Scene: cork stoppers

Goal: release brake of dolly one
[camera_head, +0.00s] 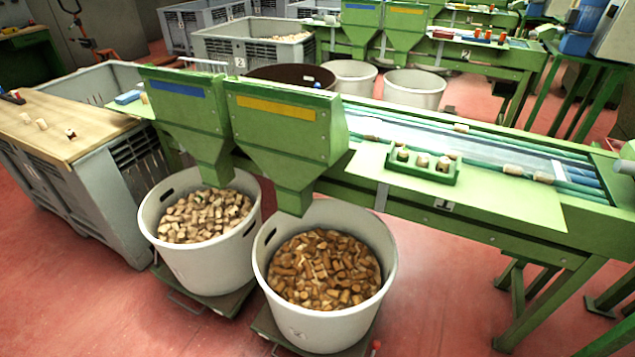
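Two dark dollies stand on the floor under white tubs. The left dolly (228,303) is under a white tub (205,268) of pale corks, and a thin bar (184,304) sticks out at its front. The right dolly (268,326) is under a white tub (320,325) of browner corks, and a small red knob (376,345) shows at its right, near the bottom edge. I cannot read a number on either dolly, nor tell the brake's position. The tubs hide most of both dollies. My gripper is not in view.
Two green hoppers (285,130) hang over the tubs, beside a green sorting table (480,205) with a cork tray (422,172). A grey crate (120,215) with a wooden top stands left. Red floor (70,310) is clear at front left.

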